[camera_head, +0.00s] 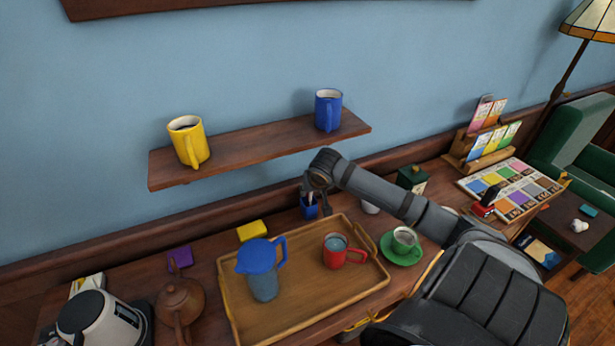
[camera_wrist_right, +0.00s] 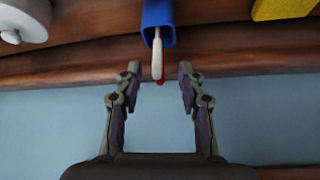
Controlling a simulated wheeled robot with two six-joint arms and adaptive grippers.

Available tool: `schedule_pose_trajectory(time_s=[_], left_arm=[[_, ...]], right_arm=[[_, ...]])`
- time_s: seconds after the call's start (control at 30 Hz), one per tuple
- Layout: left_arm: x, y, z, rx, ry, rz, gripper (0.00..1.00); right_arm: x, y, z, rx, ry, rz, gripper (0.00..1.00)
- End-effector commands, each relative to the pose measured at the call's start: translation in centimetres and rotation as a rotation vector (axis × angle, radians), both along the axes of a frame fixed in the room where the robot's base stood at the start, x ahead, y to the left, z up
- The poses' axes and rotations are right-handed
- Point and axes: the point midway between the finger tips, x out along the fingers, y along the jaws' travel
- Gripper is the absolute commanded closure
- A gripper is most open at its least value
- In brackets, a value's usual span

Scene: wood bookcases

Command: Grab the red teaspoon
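A blue holder (camera_head: 309,210) stands on the wooden counter behind the tray, under my right gripper (camera_head: 314,197). My right gripper (camera_wrist_right: 159,76) is open, with one finger on each side of the handle's end and visible gaps to both. My left gripper is not in view.
A wooden tray (camera_head: 290,318) holds a blue-lidded pitcher (camera_head: 263,270) and a red mug (camera_head: 336,252). A yellow block (camera_head: 251,231) lies left of the holder. A shelf (camera_head: 255,147) with two mugs hangs above.

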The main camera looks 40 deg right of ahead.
Motion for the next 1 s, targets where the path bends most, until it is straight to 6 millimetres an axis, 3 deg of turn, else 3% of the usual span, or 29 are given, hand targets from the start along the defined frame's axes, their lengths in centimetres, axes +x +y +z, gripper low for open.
schedule_pose_trajectory(time_s=[0.13,0.43,0.7,1.0], left_arm=[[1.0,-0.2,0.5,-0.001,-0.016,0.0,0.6],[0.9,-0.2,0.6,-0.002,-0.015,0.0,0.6],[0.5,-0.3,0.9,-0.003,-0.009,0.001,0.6],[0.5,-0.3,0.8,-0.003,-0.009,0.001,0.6]], right_arm=[[1.9,-0.9,0.2,0.004,-0.001,-0.002,0.61],[3.2,-1.6,0.1,0.005,0.001,0.0,0.61],[5.2,-2.8,-3.8,0.003,0.003,0.001,0.61],[5.4,-2.9,-4.2,-0.002,0.002,0.003,0.63]])
